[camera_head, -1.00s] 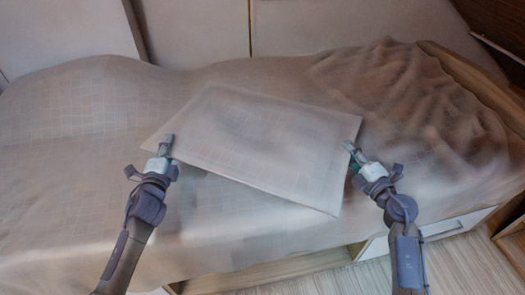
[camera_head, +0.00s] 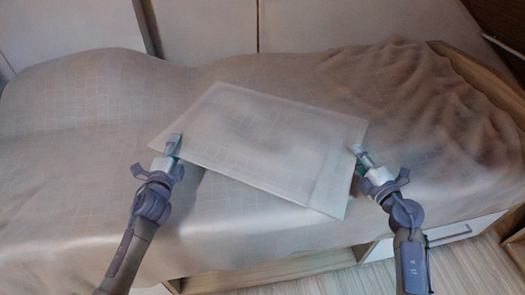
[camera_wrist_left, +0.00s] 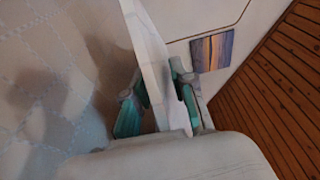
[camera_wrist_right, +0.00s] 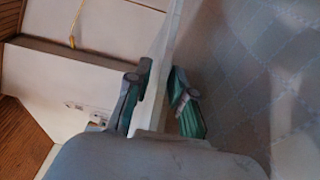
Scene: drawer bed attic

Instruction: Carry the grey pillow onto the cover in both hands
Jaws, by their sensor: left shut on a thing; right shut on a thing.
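The grey pillow (camera_head: 270,143) is a flat, pale rectangle above the quilted cover (camera_head: 80,160) in the head view, tilted with its right end nearer me. My left gripper (camera_head: 173,146) is shut on its left corner; in the left wrist view the pillow's edge (camera_wrist_left: 155,65) stands between the green-padded fingers (camera_wrist_left: 160,105). My right gripper (camera_head: 358,153) is shut on its right edge; in the right wrist view that edge (camera_wrist_right: 158,75) runs between the fingers (camera_wrist_right: 160,100). The pillow hides the cover beneath it, and I cannot tell whether its middle touches the cover.
The cover is bunched in folds at the right, beside the wooden bed end (camera_head: 480,75). White panels (camera_head: 200,30) stand behind the bed. A drawer front (camera_head: 450,232) and wooden floor (camera_head: 470,265) lie at the front right. The cover's left part is clear.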

